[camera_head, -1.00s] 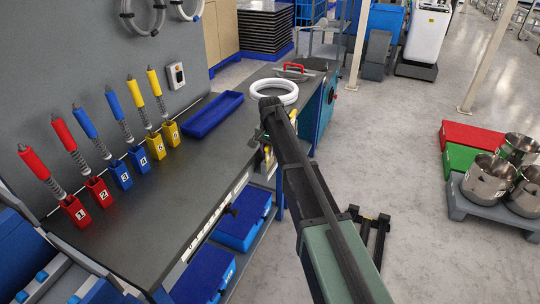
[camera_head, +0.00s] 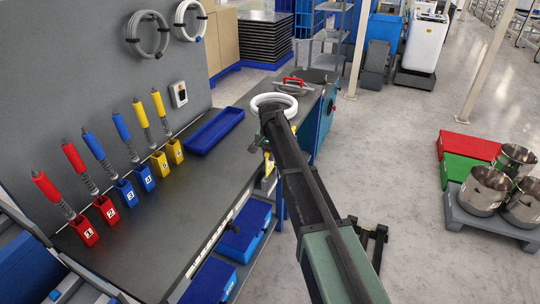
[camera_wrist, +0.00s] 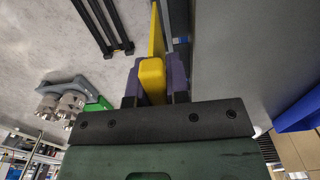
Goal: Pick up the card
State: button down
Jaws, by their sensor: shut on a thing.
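My gripper (camera_wrist: 156,84) is shut on a yellow thing (camera_wrist: 152,72) in the wrist view. Its two purple fingers sit on either side of it. The yellow thing has a rounded near end, and a thin yellow strip runs away from it; I cannot tell whether it is the card. In the head view my arm reaches to the front edge of the grey workbench (camera_head: 190,215), and it hides most of my gripper. A small yellow patch shows beside the arm's end there. No other card can be made out.
Numbered red, blue and yellow holders with spring-necked tools (camera_head: 130,195) line the bench's back. A blue tray (camera_head: 214,132) and white ring (camera_head: 274,101) lie farther along. Blue bins (camera_head: 245,228) sit below.

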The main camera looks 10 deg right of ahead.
notch_tip(320, 180, up, 14)
jog(key=p, duration=1.2)
jog(key=shift+r, duration=0.2)
